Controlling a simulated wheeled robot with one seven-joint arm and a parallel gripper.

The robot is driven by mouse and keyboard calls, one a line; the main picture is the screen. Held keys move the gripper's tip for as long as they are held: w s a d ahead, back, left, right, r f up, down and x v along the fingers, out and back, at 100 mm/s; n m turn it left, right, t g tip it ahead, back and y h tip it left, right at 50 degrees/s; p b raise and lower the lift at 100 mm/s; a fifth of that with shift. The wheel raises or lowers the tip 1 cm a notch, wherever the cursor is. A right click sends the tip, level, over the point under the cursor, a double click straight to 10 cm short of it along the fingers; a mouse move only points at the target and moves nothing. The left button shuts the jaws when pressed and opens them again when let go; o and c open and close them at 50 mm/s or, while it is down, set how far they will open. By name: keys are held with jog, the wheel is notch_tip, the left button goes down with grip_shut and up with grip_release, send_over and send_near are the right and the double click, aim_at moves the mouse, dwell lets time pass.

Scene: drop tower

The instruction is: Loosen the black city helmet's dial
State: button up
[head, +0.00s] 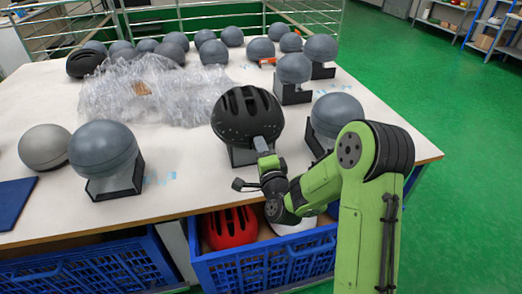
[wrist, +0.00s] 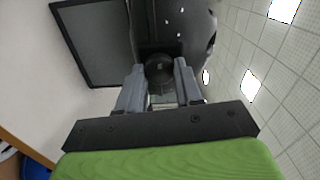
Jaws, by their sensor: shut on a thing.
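The black city helmet (head: 247,113) sits on a dark stand on the white table, right of the middle in the head view. Its dark shell also shows at the top of the wrist view (wrist: 185,22). My gripper (wrist: 160,80) is at the helmet's lower edge, with its two grey fingers on either side of the round black dial (wrist: 159,68). The fingers are shut on the dial. In the head view my gripper (head: 263,147) reaches the near side of the helmet, and the dial is hidden there.
Grey headforms on black stands (head: 103,158) stand to the left and right (head: 337,115) of the helmet. Crumpled clear plastic wrap (head: 140,90) lies behind it. Under the table's front edge, a blue crate (head: 215,272) holds a red helmet (head: 230,228). Green floor is free at the right.

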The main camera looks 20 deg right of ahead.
jog(key=shift+a+r+n+b, duration=0.1)
jog(key=shift+n+b, duration=0.35)
jog(key=shift+n, duration=4.05)
jog(key=shift+a+n+b, duration=0.1)
jog(key=shift+n+b, duration=0.35)
jog(key=shift+n, duration=4.05)
jog(key=shift+d, duration=0.1)
jog(key=o, duration=1.1)
jog(key=shift+c, duration=0.2)
